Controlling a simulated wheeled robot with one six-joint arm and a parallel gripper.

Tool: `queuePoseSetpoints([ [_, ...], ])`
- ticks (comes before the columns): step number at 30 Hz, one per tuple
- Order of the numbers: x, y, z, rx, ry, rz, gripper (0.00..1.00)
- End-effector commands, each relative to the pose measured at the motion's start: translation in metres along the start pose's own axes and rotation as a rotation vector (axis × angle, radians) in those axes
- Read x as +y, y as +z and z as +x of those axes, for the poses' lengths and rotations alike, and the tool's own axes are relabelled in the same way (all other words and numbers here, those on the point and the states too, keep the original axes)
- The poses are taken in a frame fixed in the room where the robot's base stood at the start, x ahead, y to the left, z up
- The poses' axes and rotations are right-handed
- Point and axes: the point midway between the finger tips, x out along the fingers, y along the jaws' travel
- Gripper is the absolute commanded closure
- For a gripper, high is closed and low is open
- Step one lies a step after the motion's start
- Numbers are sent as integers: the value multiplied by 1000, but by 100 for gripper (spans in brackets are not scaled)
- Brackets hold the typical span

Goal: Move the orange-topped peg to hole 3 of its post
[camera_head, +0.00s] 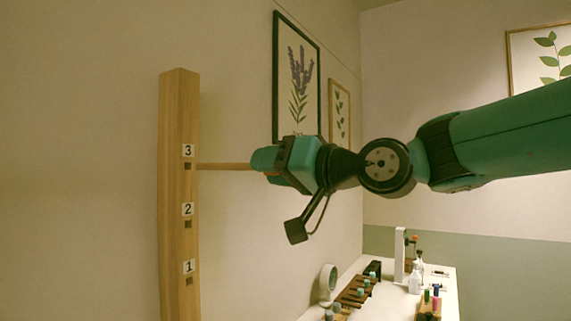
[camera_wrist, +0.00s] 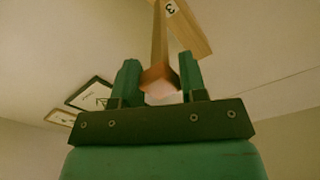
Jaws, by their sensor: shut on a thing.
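The wooden post (camera_head: 178,120) stands upright at the left of the head view, with square holes labelled 3, 2 and 1 from top to bottom. Hole 3 (camera_head: 187,166) is the uppermost. My gripper (camera_head: 264,160) is right of the post at about that height, shut on the peg (camera_head: 225,167). The peg's shaft runs level leftward to the post's right edge. I cannot tell whether its tip is inside the post. The wrist view shows the peg's orange head (camera_wrist: 159,76) between the fingers and its shaft pointing toward the post near label 3 (camera_wrist: 171,8). The fingers partly hide the head.
A white table (camera_head: 390,303) with wooden racks of bottles (camera_head: 357,290), a round white mirror-like item (camera_head: 328,284) and small bottles is below right. Framed plant pictures (camera_head: 297,80) hang on the wall behind. Space below my gripper beside the post looks clear.

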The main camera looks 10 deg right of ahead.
Motion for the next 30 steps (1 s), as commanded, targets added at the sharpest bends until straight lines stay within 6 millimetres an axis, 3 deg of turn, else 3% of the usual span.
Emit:
queuePoseSetpoints([
  [9,0,0,15,1,0,-1,85],
  [30,0,2,16,1,-1,-4,85],
])
